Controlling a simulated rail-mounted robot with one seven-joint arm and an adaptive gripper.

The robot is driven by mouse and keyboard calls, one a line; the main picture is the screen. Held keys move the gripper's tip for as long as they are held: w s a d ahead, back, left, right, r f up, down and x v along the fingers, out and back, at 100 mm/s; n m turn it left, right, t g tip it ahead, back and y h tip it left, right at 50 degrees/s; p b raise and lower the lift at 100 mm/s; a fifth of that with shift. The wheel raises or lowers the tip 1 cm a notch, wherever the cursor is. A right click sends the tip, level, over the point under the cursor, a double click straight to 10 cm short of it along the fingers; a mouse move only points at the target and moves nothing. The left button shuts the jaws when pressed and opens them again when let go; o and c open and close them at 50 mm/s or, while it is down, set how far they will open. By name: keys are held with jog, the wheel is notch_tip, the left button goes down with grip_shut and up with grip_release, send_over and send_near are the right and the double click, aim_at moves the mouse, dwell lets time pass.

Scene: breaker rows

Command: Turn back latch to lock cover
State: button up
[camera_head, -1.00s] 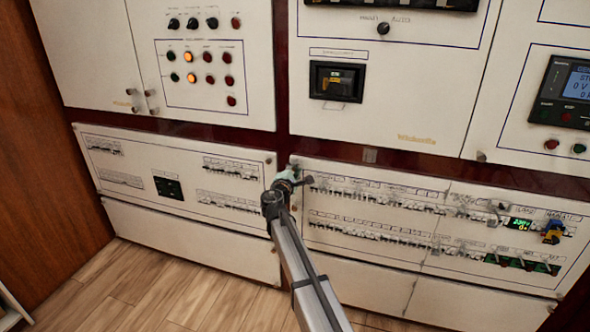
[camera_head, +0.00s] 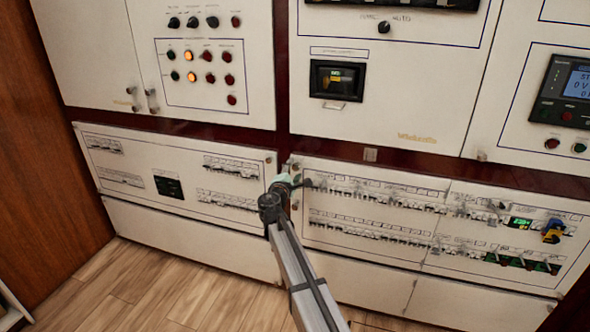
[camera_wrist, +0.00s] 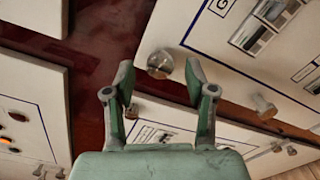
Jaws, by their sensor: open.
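In the wrist view a round metal latch knob (camera_wrist: 160,64) sits at the corner of a white panel cover (camera_wrist: 168,32) with a blue outline. My gripper (camera_wrist: 160,82) has its two green fingers spread, and the knob appears between the fingertips. I cannot tell whether a finger touches it. In the head view my gripper (camera_head: 286,182) is at the upper left corner of the lower right breaker cover (camera_head: 345,246). My gripper and wrist partly hide that corner, so how the latch is turned is unclear.
Another metal knob (camera_wrist: 263,106) sits along the panel edge in the wrist view. A lower left breaker cover (camera_head: 140,158) lies left of my gripper. Upper cabinet doors (camera_head: 415,100) are above, past a dark red frame strip (camera_head: 215,122). The wooden floor (camera_head: 150,290) is clear at lower left.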

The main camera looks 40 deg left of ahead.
jog(key=v, duration=0.9)
jog(key=shift+s, duration=0.3)
jog(key=shift+d, duration=0.15)
